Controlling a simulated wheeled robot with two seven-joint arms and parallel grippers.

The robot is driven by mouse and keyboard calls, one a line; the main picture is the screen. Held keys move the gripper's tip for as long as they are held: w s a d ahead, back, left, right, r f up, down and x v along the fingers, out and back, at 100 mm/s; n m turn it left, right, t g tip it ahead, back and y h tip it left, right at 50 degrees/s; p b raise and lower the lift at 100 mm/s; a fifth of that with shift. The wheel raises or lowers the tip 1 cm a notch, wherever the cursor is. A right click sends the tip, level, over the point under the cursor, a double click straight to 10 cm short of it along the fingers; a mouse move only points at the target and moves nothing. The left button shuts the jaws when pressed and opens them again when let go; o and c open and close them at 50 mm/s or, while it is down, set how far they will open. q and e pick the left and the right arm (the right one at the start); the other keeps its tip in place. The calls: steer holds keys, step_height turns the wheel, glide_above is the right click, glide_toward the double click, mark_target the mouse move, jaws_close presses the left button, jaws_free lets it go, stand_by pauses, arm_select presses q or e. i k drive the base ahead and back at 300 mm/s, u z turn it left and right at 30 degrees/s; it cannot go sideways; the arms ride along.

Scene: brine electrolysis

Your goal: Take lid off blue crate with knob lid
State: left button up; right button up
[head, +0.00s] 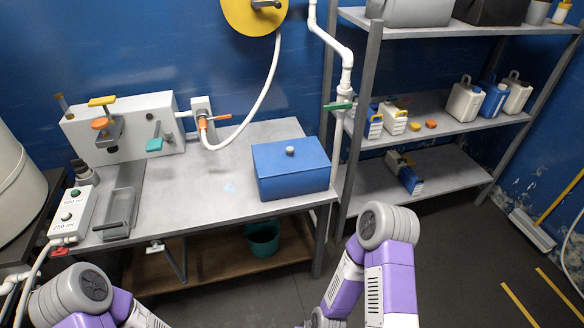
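The blue crate (293,186) stands on the right end of the grey table, close to its front right corner. My two purple and grey arms show at the bottom of the head view, one at the lower left and one right of centre. Both stay in front of the table, apart from the crate. Neither gripper's fingers can be seen.
The grey table (205,186) has free room left of the crate. A white dosing unit with coloured handles (125,130) and a grey tray (119,212) occupy its left side. A metal shelf with bottles (450,130) stands right. A green bucket (263,240) sits below the table.

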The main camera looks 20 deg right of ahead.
mark_target(288, 157)
steer(key=z, duration=1.55)
steer(key=i, duration=1.45)
steer(key=u, duration=1.7)
